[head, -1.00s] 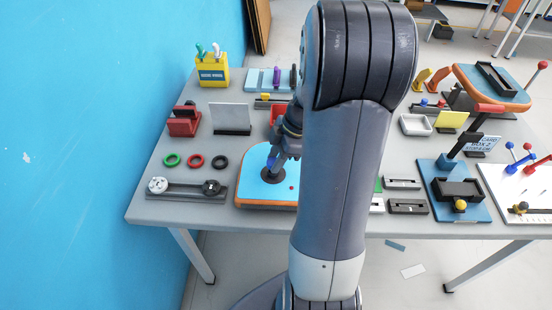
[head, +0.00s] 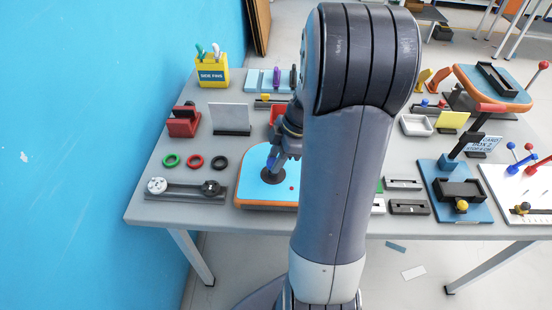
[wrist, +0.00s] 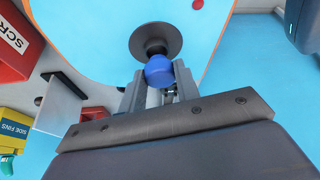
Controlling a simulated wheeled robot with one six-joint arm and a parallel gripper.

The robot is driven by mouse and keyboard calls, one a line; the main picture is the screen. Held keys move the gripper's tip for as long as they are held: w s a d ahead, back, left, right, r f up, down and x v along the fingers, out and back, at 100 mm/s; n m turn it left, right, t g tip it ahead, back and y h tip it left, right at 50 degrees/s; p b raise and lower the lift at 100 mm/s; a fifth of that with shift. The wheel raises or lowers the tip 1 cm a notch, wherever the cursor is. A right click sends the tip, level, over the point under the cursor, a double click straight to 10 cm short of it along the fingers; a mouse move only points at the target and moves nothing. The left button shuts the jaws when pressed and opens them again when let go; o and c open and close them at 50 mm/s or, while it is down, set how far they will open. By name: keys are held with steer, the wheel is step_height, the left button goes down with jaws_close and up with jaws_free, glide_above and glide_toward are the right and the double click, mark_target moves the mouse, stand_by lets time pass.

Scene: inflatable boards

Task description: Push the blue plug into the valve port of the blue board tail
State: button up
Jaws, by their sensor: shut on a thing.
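The blue board tail (head: 258,188), light blue with an orange edge, lies on the table left of my arm. Its valve port (head: 273,174) is a dark round disc with a hole; it also shows in the wrist view (wrist: 155,36). My gripper (head: 276,156) is above the port and pointing down. In the wrist view my gripper (wrist: 158,80) is shut on the blue plug (wrist: 159,71). The plug is right at the dark middle of the port; I cannot tell how deep it sits. My arm hides the board's right side.
Three rings, green (head: 171,160), red (head: 195,161) and black (head: 220,162), lie left of the board. A grey fixture (head: 185,192) is at the front left. A white upright panel (head: 230,118) and a yellow side-fins box (head: 213,72) stand behind.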

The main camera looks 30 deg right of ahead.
steer(key=shift+f+b, duration=1.3)
steer(key=shift+b, duration=0.05)
steer(key=o, duration=1)
steer(key=shift+o, duration=0.2)
steer(key=shift+r, duration=0.1)
steer(key=v, duration=1)
steer(key=shift+r, duration=0.35)
steer(key=shift+s+d, duration=0.1)
steer(key=shift+d, duration=0.05)
